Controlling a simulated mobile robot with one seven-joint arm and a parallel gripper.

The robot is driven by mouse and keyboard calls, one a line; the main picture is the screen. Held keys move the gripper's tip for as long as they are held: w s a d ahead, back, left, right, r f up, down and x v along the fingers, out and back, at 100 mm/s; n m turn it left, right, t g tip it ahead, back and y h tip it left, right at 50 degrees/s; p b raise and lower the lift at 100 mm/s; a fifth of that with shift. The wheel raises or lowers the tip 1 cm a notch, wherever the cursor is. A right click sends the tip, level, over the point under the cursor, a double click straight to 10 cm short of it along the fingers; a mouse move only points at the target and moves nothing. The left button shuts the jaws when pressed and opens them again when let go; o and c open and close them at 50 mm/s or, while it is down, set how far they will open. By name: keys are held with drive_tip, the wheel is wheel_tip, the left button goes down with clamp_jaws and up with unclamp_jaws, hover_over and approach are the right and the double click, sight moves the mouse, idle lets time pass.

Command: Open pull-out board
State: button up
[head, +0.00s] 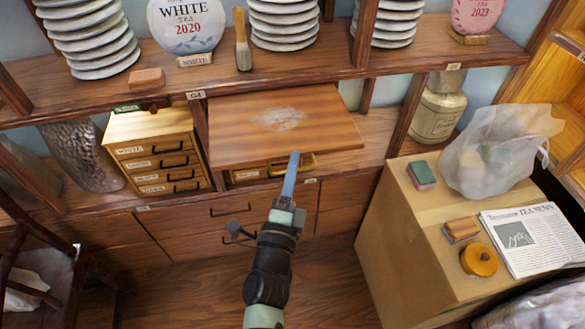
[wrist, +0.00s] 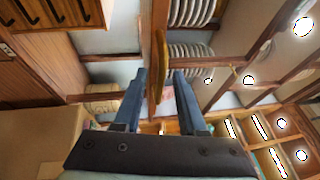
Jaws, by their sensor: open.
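The brown wooden board (head: 240,118) juts out flat from the shelf unit in the head view, with a pale worn patch on top. A brass handle (head: 310,163) shows just below its front edge. My gripper (head: 294,156) is at this handle, its blue fingers partly overlapping it. In the wrist view my gripper (wrist: 160,76) is open, with a finger on each side of the yellowish handle (wrist: 161,60). I cannot tell whether either finger touches it. The board's underside is hidden in the head view.
A small labelled drawer cabinet (head: 155,155) stands left of the board. Closed drawers (head: 215,215) lie below. A cardboard box (head: 400,245) at right carries a plastic bag (head: 495,150), newspaper (head: 530,240) and small items. Stacked discs (head: 285,22) and a brush (head: 242,45) stand on the shelf above.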

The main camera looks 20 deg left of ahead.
drive_tip(key=b+v, duration=0.3)
drive_tip(key=v, duration=1)
drive_tip(key=shift+w, duration=0.1)
drive_tip(key=w+d+r+n+t+y, duration=0.1)
drive_tip(key=w+r+n, duration=0.25)
drive_tip(key=r, duration=0.65)
drive_tip(key=w+d+r+n+t, duration=0.2)
drive_tip(key=r+n, duration=0.2)
drive_tip(key=r, duration=0.5)
drive_tip(key=w+d+r+n+t+y, duration=0.1)
drive_tip(key=w+r+n, duration=0.25)
drive_tip(key=r, duration=0.65)
drive_tip(key=s+d+r+n+t+h, duration=0.1)
drive_tip(key=s+d+r+n+h, duration=0.15)
drive_tip(key=r, duration=0.45)
drive_tip(key=s+d+r+n+t+h, duration=0.15)
drive_tip(key=s+d+r, duration=0.25)
drive_tip(key=r, duration=0.4)
drive_tip(key=s+d+r+n+t+h, duration=0.2)
drive_tip(key=s+d+r, duration=0.15)
drive_tip(key=r, duration=0.35)
wheel_tip(320, 180, up, 11)
drive_tip(key=p, duration=1.2)
drive_tip(key=shift+w+a+r, duration=0.2)
drive_tip(key=shift+w+r, duration=0.05)
drive_tip(key=shift+w, duration=0.2)
